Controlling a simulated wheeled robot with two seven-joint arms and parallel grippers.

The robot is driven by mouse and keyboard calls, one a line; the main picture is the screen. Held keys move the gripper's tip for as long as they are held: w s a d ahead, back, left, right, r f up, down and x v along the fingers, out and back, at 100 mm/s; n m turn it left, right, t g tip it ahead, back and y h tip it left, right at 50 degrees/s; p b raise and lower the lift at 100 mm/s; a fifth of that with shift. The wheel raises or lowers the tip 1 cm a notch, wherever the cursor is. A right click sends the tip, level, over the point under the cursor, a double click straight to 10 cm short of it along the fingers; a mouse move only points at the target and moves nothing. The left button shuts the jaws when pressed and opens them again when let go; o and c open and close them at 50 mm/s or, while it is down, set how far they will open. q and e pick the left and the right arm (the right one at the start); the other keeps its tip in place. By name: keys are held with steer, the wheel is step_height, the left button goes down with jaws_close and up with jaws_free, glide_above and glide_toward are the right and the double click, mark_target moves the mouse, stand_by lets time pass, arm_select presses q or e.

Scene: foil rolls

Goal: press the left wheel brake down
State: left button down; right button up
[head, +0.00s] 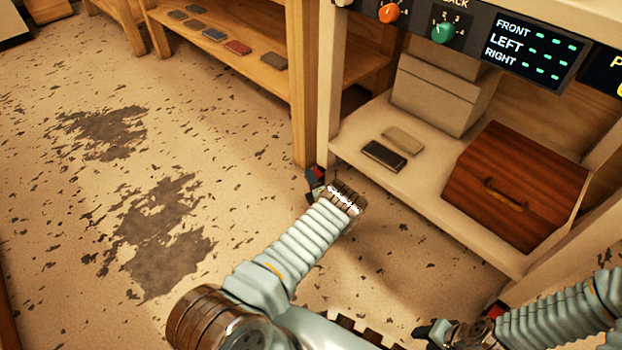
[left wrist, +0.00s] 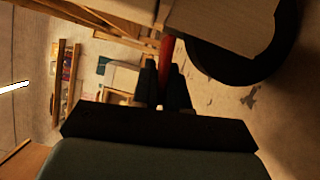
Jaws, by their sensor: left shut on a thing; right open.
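In the left wrist view a red lever, the wheel brake (left wrist: 165,58), stands between the two dark fingers of my left gripper (left wrist: 167,90). The fingers are shut on it. A dark round wheel (left wrist: 226,75) is just to the right of the lever, under a pale panel. In the head view my left gripper (head: 316,184) is low at the foot of the cart's left post, near the floor. It hides the brake and wheel there. My right gripper (head: 462,330) is open at the bottom right of the head view, below the cart's shelf.
The cart's lower shelf (head: 350,143) holds a brown wooden box (head: 515,180), pale boxes (head: 440,95) and two small flat blocks. A control panel (head: 470,35) runs above. A wooden shelf (head: 165,20) with several flat blocks stands behind. The floor (head: 60,200) at left is clear.

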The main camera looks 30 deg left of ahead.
arm_select(q)
steer(key=shift+w+d+f+n+b, duration=0.1)
steer(key=shift+f+n+b, duration=0.4)
steer(key=shift+b, duration=0.55)
steer(key=shift+f+n+y, duration=0.15)
steer(key=shift+n+y, duration=0.35)
steer(key=shift+n, duration=0.2)
steer(key=shift+w+f+n+y, duration=0.15)
steer(key=shift+n+y, duration=0.35)
steer(key=shift+n, duration=0.5)
steer(key=c, duration=1.2)
jaws_free()
steer(key=shift+c, duration=0.2)
